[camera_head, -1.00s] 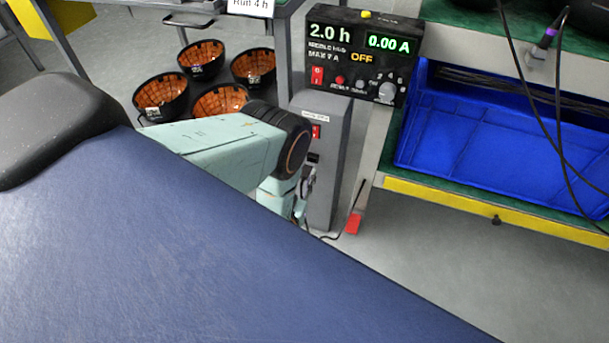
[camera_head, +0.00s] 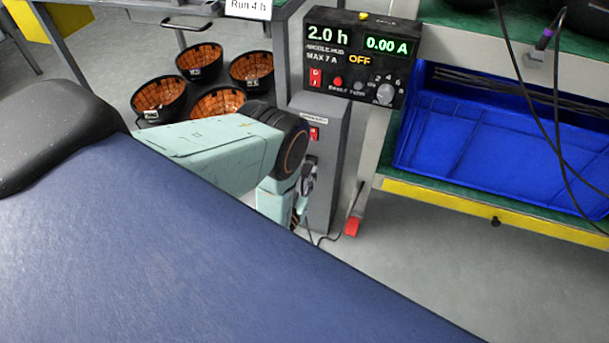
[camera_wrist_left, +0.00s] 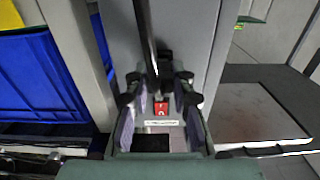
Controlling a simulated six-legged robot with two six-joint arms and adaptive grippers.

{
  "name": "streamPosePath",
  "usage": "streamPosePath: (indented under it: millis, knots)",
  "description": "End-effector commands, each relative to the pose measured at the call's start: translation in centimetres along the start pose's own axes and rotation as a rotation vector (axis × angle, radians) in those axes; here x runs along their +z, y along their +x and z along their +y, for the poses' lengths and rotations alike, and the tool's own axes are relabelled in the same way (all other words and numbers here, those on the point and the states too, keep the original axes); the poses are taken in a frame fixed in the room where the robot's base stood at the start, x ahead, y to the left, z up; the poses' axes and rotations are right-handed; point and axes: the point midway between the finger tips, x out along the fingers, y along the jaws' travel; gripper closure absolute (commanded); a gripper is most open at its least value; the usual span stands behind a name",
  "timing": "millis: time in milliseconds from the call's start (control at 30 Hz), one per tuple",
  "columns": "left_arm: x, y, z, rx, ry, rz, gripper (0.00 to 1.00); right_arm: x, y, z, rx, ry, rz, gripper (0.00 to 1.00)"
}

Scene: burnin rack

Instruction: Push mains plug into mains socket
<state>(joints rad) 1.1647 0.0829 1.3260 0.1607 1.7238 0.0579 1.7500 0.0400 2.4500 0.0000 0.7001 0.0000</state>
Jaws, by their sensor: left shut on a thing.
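My left gripper (camera_head: 309,172) is at the front of a grey post (camera_head: 333,145), just below its red switch (camera_head: 314,133). In the left wrist view the gripper (camera_wrist_left: 160,82) is shut on the black mains plug (camera_wrist_left: 161,76), whose dark cable (camera_wrist_left: 144,35) runs up the picture between the fingers. The red switch (camera_wrist_left: 161,108) and a white label show just beyond the plug. The mains socket is hidden behind the gripper and plug. I cannot tell whether the plug touches it or is inside it. My right gripper is not in view.
A black control box (camera_head: 358,58) reading OFF sits on top of the post. Dark baskets with orange interiors (camera_head: 197,62) stand on the left. A blue tray (camera_head: 480,150) lies on the right-hand shelf. A blue padded surface (camera_head: 150,250) fills the foreground.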

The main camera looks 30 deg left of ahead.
Motion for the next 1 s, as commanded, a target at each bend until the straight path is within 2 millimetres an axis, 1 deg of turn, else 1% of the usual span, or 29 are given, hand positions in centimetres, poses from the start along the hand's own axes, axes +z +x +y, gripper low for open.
streamPosePath:
  millis: [367,400,600,700,1000]
  knots:
    - [-0.02,0.80,-0.03,0.000,0.000,0.001,1.00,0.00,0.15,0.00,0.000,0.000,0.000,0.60]
    - [0.00,0.78,-0.03,0.000,0.000,0.000,0.74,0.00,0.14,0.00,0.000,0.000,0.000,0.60]
    - [-0.01,0.77,-0.03,0.000,0.000,0.000,0.57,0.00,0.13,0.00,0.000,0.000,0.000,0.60]
    - [-0.01,0.77,-0.03,0.000,0.000,0.000,0.50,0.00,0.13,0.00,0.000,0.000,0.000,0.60]
    - [0.03,0.57,-0.01,0.000,0.000,-0.001,0.50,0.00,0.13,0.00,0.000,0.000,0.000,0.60]
